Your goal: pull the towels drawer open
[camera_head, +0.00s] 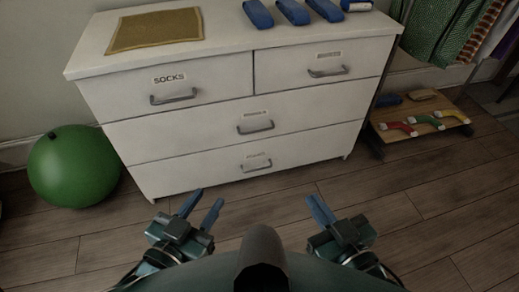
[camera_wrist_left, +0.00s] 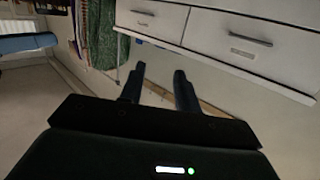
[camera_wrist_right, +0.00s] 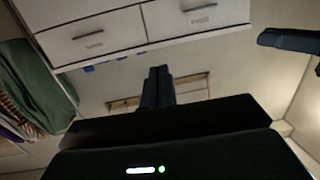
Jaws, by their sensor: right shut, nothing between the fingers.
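A white dresser (camera_head: 225,118) stands in front of me with all its drawers closed. The top left drawer (camera_head: 165,90) is labelled SOCKS. The top right drawer (camera_head: 322,67), the wide middle drawer (camera_head: 238,123) and the wide bottom drawer (camera_head: 235,168) have labels too small to read, so I cannot tell which is the towels drawer. Each has a grey bar handle. My left gripper (camera_head: 208,202) is open and empty, low in front of the dresser. My right gripper (camera_head: 318,205) is shut and empty, to its right. Neither touches the dresser.
A green ball (camera_head: 75,165) sits on the floor left of the dresser. A yellow mat (camera_head: 157,29) and several blue rolled items (camera_head: 293,12) lie on top. A low wooden rack (camera_head: 420,123) with colourful socks stands at right under hanging clothes (camera_head: 445,32). The floor ahead is clear.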

